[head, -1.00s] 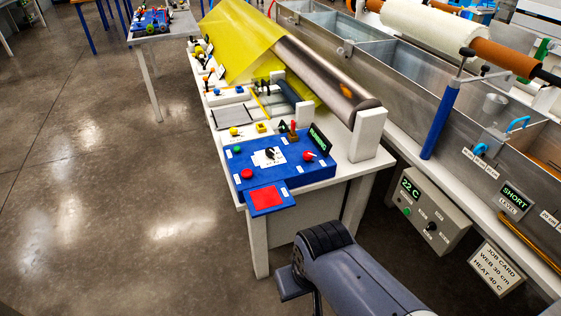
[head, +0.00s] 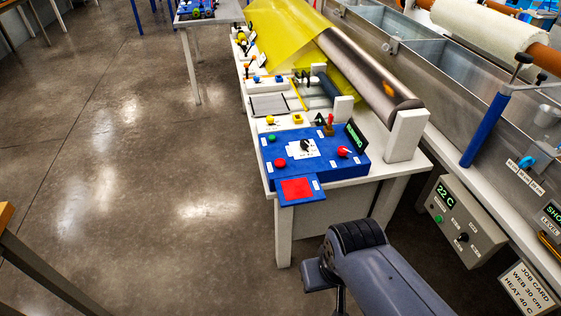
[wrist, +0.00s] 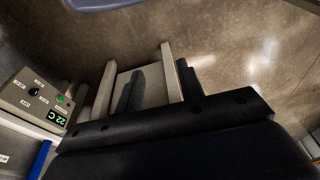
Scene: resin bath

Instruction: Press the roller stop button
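A blue control box (head: 322,172) sits on the near end of the white bench in the head view. It carries a green button (head: 272,138), a red button (head: 280,162), a black dial (head: 305,146) on a white plate, and a red knob (head: 343,151). A red square pad (head: 297,189) is on its front flap. Its display (head: 355,136) reads RUNNING. The small labels are unreadable, so I cannot tell which control is the roller stop. My gripper (wrist: 161,84) shows two dark fingers apart and empty in the wrist view, away from the control box.
A large metal roller (head: 370,75) with yellow film (head: 285,35) runs behind the box. A metal bath (head: 440,90) stands to the right, with a 22 C control unit (head: 462,220) below. A job card (head: 528,288) is at lower right. Floor to the left is clear.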

